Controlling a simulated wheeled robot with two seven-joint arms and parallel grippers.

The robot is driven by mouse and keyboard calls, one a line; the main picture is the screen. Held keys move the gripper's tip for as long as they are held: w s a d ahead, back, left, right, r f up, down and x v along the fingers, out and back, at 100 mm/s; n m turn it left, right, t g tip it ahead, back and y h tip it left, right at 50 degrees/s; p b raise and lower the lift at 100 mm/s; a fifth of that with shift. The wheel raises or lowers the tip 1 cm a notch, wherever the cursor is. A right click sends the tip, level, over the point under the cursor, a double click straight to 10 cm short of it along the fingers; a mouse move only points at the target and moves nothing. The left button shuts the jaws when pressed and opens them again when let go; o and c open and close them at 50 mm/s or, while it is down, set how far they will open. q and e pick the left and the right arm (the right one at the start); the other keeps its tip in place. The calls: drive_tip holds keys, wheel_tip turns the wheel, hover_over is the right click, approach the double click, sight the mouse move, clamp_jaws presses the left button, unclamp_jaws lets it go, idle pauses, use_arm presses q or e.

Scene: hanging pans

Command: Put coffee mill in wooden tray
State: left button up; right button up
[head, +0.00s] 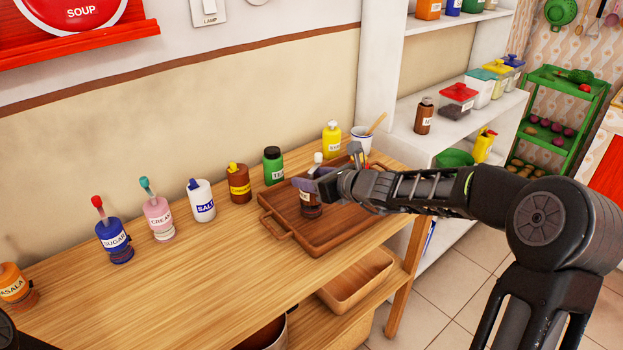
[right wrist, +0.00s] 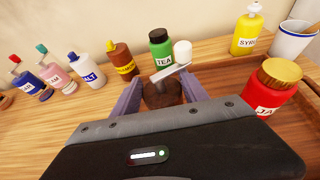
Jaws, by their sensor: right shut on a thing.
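The coffee mill (head: 312,212) is dark brown with a metal crank and a white knob. My right gripper (head: 312,188) is shut on it, over the brown wooden tray (head: 275,236). I cannot tell whether its base touches the tray floor. In the right wrist view the mill (right wrist: 161,94) is between the fingers of the right gripper (right wrist: 158,92), with its crank and white knob on top; its lower part is hidden by the gripper body. My left gripper is not in view.
A red jar with a gold lid (right wrist: 272,88) stands in the tray. Behind are a green tea jar (head: 273,166), a yellow syrup bottle (head: 332,140) and a white cup (head: 362,139). Several bottles line the table's left. The front of the tabletop (head: 190,270) is clear.

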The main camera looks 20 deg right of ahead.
drive_tip(key=shift+f, duration=0.2)
drive_tip(key=o, duration=1.5)
drive_tip(key=shift+c, duration=0.2)
drive_tip(key=shift+r, duration=0.15)
drive_tip(key=shift+r, duration=0.15)
drive_tip(key=shift+s+d+r, duration=0.1)
drive_tip(key=shift+s+d, duration=0.05)
drive_tip(key=shift+s, duration=0.2)
drive_tip(key=p+v, duration=0.1)
drive_tip(key=v, duration=1)
